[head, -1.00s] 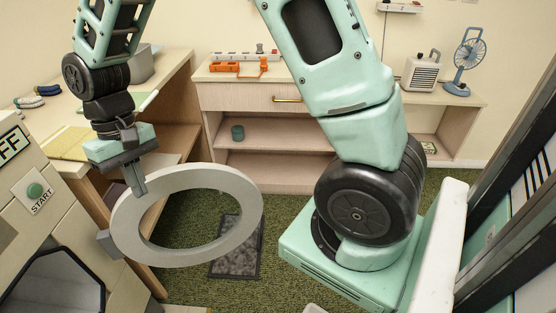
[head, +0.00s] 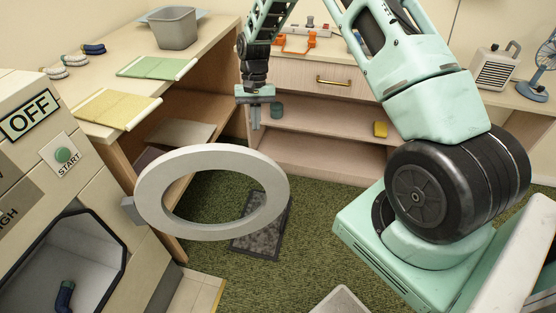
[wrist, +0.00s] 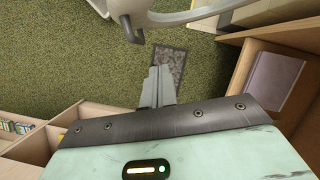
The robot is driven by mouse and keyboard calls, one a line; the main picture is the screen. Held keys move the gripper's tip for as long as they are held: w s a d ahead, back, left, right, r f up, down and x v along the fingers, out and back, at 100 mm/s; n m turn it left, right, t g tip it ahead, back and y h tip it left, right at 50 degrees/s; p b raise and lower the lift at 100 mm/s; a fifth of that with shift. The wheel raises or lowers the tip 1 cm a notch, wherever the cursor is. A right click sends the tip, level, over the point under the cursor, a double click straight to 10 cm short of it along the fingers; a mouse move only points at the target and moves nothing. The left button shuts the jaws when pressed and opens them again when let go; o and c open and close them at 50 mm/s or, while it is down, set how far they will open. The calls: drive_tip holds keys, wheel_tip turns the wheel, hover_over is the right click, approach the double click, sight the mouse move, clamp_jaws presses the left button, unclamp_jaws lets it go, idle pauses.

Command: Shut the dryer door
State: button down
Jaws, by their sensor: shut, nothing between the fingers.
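The dryer (head: 100,180) stands at the left, with a dark-rimmed opening. Its door is a pale grey ring (head: 160,225) that stands open, swung out over the carpet and joined to the dryer front by a small grey block at its left. My gripper (head: 255,126) is shut and empty, pointing down just beyond the door's far rim, apart from it as far as I can tell. In the wrist view the closed fingers (wrist: 158,75) point toward the carpet, and part of the door (wrist: 192,14) shows at the top edge. A dark blue rolled item (head: 65,296) lies inside the dryer opening.
A wooden desk (head: 215,45) with a grey bin (head: 172,28) and folded cloths runs along the left. A shelf unit (head: 320,148) stands behind my gripper. A dark mat (head: 245,243) lies on green carpet under the door. A pale object (head: 340,302) sits at the bottom edge.

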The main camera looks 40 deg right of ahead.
drive_tip(key=d+f+m, duration=0.2)
drive_tip(key=d+f, duration=0.3)
drive_tip(key=d, duration=0.2)
drive_tip(key=s+a+f+p, duration=0.3)
drive_tip(key=s+a+f, duration=0.1)
drive_tip(key=f, duration=0.5)
drive_tip(key=shift+s+a+f, duration=0.15)
drive_tip(key=shift+s+f, duration=0.1)
drive_tip(key=shift+s, duration=0.6)
